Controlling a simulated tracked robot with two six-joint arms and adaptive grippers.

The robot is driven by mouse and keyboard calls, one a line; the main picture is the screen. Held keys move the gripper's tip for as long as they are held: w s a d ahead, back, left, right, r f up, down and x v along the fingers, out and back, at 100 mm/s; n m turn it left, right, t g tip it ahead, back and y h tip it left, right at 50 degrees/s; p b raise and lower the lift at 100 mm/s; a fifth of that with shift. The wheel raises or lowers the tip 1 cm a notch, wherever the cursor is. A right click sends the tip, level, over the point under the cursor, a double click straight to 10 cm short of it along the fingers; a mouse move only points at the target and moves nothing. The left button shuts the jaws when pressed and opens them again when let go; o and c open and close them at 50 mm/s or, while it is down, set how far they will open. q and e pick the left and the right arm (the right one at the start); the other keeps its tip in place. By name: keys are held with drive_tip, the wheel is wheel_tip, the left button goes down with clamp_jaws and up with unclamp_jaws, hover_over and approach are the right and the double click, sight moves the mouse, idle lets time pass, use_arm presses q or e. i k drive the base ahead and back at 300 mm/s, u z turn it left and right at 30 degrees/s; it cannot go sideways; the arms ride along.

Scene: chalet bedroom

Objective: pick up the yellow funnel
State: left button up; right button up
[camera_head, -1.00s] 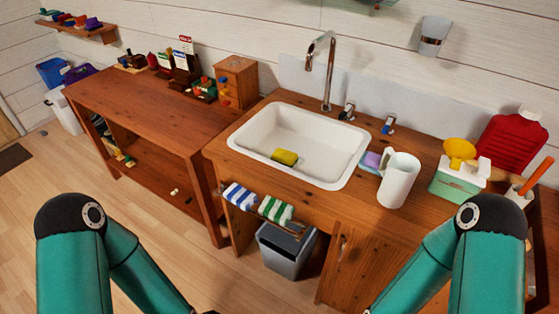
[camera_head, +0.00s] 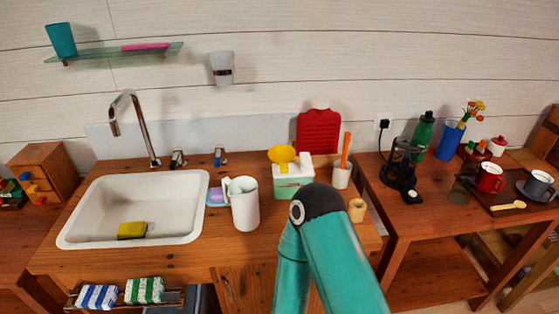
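The yellow funnel (camera_head: 282,154) rests on top of a pale green and white box (camera_head: 293,181) on the wooden sink counter, right of the white jug. A teal arm link of mine with a black joint rises in front of the counter, just right of and below the box. Neither of my grippers shows in the head view. I see no gripper touching the funnel.
A white jug (camera_head: 243,203) stands left of the box, beside the white sink (camera_head: 130,209). A white cup with an orange-handled tool (camera_head: 343,173) and a small wooden cup (camera_head: 357,210) stand to the right.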

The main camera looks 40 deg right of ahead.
sight(282, 155)
drive_tip(key=u, duration=1.15)
drive_tip(key=i, duration=0.15)
drive_tip(key=z, duration=3.05)
drive_tip(key=i, duration=0.55)
drive_tip(key=u, duration=0.25)
drive_tip(key=k, duration=0.55)
drive_tip(key=z, duration=0.2)
drive_tip(key=i, duration=0.5)
drive_tip(key=u, duration=0.3)
drive_tip(key=k, duration=0.25)
drive_tip(key=z, duration=0.15)
